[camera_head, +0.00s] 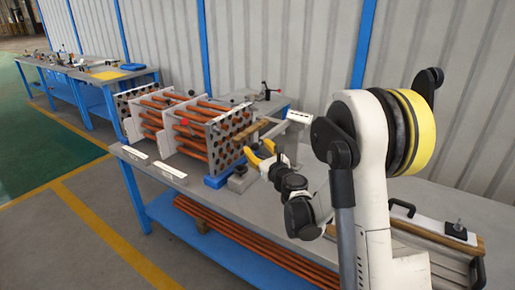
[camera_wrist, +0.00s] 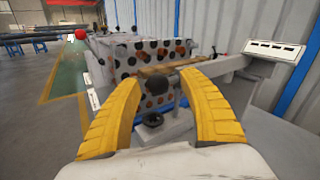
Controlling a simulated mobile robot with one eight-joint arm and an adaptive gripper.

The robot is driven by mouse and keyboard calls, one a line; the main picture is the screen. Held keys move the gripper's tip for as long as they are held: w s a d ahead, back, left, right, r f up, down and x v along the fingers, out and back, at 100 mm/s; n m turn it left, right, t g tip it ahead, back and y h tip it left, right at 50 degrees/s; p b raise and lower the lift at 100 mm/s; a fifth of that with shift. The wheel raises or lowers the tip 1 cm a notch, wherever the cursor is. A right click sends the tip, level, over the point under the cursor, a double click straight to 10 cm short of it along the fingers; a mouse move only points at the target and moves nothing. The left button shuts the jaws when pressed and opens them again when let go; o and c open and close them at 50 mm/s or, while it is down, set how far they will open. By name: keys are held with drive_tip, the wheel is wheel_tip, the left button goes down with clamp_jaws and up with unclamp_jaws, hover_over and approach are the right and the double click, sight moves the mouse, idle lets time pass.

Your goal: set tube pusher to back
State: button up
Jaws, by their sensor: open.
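My gripper (camera_head: 263,157) has yellow fingers, spread open and empty, in front of the perforated plate of the flanged shell (camera_head: 226,134). In the wrist view my gripper (camera_wrist: 158,78) points at this plate, and a black ball knob (camera_wrist: 165,83) shows between the fingers, apparently touching neither. The tube pusher seems to be the grey assembly with a wooden bar (camera_head: 250,132) running to the plate; the bar also shows in the wrist view (camera_wrist: 165,66). A white marked label panel (camera_wrist: 274,52) stands at its right end. I cannot read its markings, and my fingers hide part of the fixture.
Copper tubes (camera_head: 190,122) run between the shell's plates. A blue block (camera_head: 216,181) lies on the grey bench (camera_head: 225,199) by the shell. A tray with black handles (camera_head: 440,235) lies at right. The corrugated wall is close behind.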

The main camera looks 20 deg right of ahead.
drive_tip(key=s, duration=1.2)
drive_tip(key=shift+d, duration=0.25)
drive_tip(key=shift+w, duration=0.1)
drive_tip(key=s+d+r+m+g+h, duration=0.1)
drive_tip(key=s+r+m+h, duration=0.25)
drive_tip(key=m, duration=0.75)
drive_tip(key=s+d+r+m+g+h, duration=0.25)
drive_tip(key=r+m, duration=0.25)
drive_tip(key=m, duration=0.6)
drive_tip(key=s+a+f+m+g+y, duration=0.2)
drive_tip(key=s+a+f+m, duration=0.3)
drive_tip(key=s, duration=0.5)
drive_tip(key=s+a+f+m+g+y, duration=0.3)
drive_tip(key=s+a+f+m+g, duration=0.2)
drive_tip(key=s+a+m, duration=0.4)
drive_tip(key=s+m, duration=0.2)
drive_tip(key=shift+a+m, duration=0.3)
